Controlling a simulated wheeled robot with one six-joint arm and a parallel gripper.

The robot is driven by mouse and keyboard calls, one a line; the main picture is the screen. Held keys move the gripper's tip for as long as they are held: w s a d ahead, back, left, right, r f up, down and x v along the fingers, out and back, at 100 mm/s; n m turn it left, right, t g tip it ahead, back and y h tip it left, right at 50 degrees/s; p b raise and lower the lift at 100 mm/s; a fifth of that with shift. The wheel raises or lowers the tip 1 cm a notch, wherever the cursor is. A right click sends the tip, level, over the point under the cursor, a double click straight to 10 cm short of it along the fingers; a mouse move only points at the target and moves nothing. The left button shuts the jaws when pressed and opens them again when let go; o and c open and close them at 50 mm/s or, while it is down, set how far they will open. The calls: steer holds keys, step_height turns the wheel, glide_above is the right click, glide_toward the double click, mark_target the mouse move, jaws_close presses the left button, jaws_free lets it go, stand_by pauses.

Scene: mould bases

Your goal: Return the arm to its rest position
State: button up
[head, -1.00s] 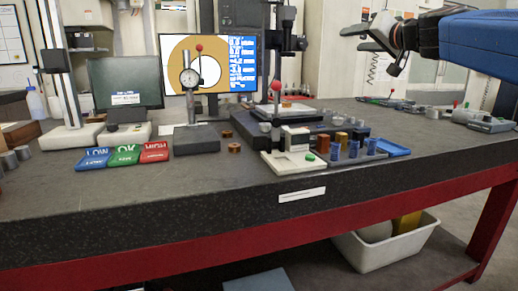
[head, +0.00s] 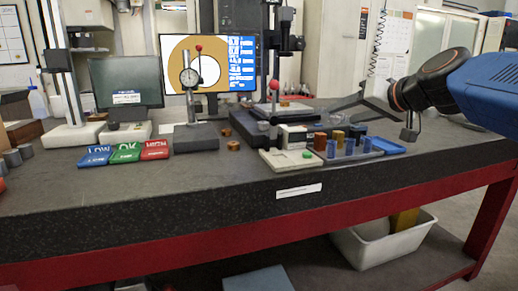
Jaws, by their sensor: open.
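My gripper (head: 384,117) is at the right in the head view, on the end of my blue and black arm (head: 430,80). Its jaws are apart, and I see nothing held between them. It appears above or in front of the right part of the bench, right of the small block fixture; its exact height over the top is hard to tell.
The dark bench (head: 230,185) holds a dial gauge stand (head: 196,138), blue, green and red trays (head: 125,152), a block fixture with several small cylinders (head: 348,146), and a blue tray (head: 388,146). A monitor (head: 210,65) stands behind. A white bin (head: 385,243) is below.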

steer(key=s+d+f+g+h, duration=0.2)
steer(key=s+d+f+g, duration=0.1)
steer(key=s+f, duration=1)
steer(key=s+d+f+g+h, duration=0.3)
steer(key=s+f, duration=1.1)
steer(key=f, duration=0.6)
steer(key=shift+s+f+g, duration=0.25)
steer(key=shift+s+g, duration=0.05)
steer(key=shift+g, duration=0.3)
